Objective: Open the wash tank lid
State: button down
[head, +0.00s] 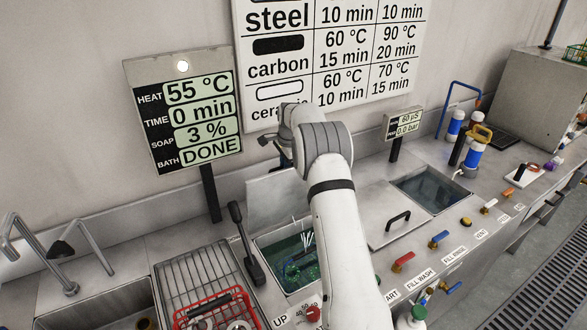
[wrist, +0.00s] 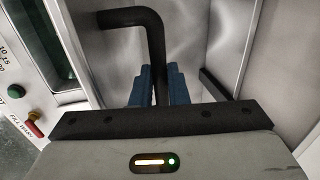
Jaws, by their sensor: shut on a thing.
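The wash tank (head: 290,255) is uncovered in the head view, with greenish water and something wire-like inside. Its grey metal lid (head: 268,192) stands raised, roughly upright, behind the opening, partly hidden by my arm. In the wrist view the lid's black bar handle (wrist: 153,42) runs between the blue finger pads of my gripper (wrist: 158,84), which is shut on it. The lid's metal face (wrist: 205,35) shows behind. In the head view my gripper (head: 272,144) is at the raised lid's upper edge, mostly hidden by my wrist.
A black lever (head: 245,238) stands left of the tank, beside a rack with a red basket (head: 212,308). A second tank (head: 430,187) with water is at the right, beside a flat panel with a black handle (head: 398,219). Coloured valves (head: 440,239) line the front. A display (head: 185,115) stands behind.

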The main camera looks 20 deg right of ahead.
jog(key=w, duration=0.2)
jog(key=w+p, duration=0.1)
jog(key=shift+w+a+f, duration=0.2)
jog(key=shift+w+f, duration=0.05)
jog(key=shift+f, duration=0.05)
jog(key=shift+w+r, duration=0.1)
jog(key=shift+r, duration=0.05)
jog(key=c, duration=1.8)
grip_release()
jog(key=shift+w, duration=0.15)
jog(key=o, duration=0.3)
jog(key=shift+w+f, duration=0.25)
jog(key=shift+f, duration=0.05)
jog(key=shift+o, duration=0.5)
jog(key=shift+s, duration=0.1)
jog(key=shift+r, duration=0.1)
notch_tip(320, 180, up, 8)
jog(key=s+b, duration=0.1)
jog(key=b, duration=0.1)
jog(key=shift+s+f, duration=0.2)
jog(key=shift+s, duration=0.1)
